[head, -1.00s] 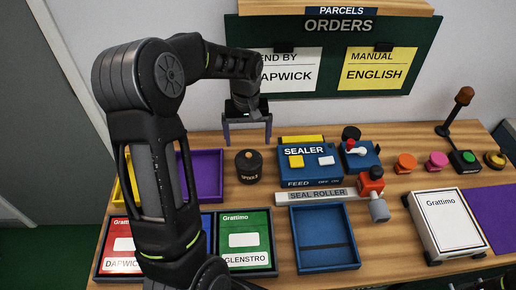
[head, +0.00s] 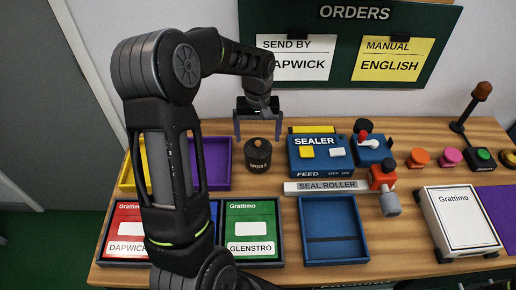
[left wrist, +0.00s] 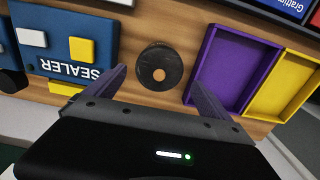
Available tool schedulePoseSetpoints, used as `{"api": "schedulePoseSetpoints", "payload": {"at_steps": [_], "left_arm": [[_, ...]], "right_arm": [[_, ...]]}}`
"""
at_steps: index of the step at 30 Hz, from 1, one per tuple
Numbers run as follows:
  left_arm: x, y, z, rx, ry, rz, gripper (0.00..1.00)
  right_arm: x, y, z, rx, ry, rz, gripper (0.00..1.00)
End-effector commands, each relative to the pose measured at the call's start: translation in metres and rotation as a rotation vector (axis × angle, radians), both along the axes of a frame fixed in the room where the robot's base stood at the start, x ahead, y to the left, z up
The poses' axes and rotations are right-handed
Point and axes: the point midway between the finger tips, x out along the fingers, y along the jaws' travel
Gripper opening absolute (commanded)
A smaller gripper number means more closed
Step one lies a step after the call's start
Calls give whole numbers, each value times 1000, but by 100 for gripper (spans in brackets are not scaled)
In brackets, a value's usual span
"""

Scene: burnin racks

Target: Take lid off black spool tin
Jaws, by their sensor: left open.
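The black spool tin (head: 258,158) stands upright on the wooden table, between the purple tray and the blue sealer. Its dark lid (head: 257,146) is on, with a small tan knob on top. In the left wrist view the tin (left wrist: 159,66) shows from above, ahead of and between the finger directions. My left gripper (head: 258,132) is open and empty, just behind and above the tin in the head view; its two fingers (left wrist: 160,85) show apart in the wrist view. I see no contact with the lid. My right gripper is not in view.
The blue sealer (head: 320,169) stands close right of the tin. The purple tray (head: 222,183) and yellow tray (head: 127,183) lie to the left. A seal roller (head: 326,187) and a blue tray (head: 363,256) lie in front. Red and green Grattimo boxes (head: 250,222) sit front left.

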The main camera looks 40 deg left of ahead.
Motion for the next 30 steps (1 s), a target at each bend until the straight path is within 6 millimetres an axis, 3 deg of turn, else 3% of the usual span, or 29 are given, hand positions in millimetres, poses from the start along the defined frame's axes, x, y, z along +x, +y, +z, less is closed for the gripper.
{"api": "schedulePoseSetpoints", "payload": {"at_steps": [3, 7, 26, 30], "left_arm": [[2, 1, -25, -1, 1, 0, 93], [2, 1, -37, -1, 1, 0, 93], [2, 1, -36, 0, 0, 0, 93], [2, 1, -36, 0, 0, 0, 82]], "right_arm": [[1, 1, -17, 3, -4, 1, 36], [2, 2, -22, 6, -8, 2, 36], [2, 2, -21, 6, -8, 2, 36], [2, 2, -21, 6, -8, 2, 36]]}}
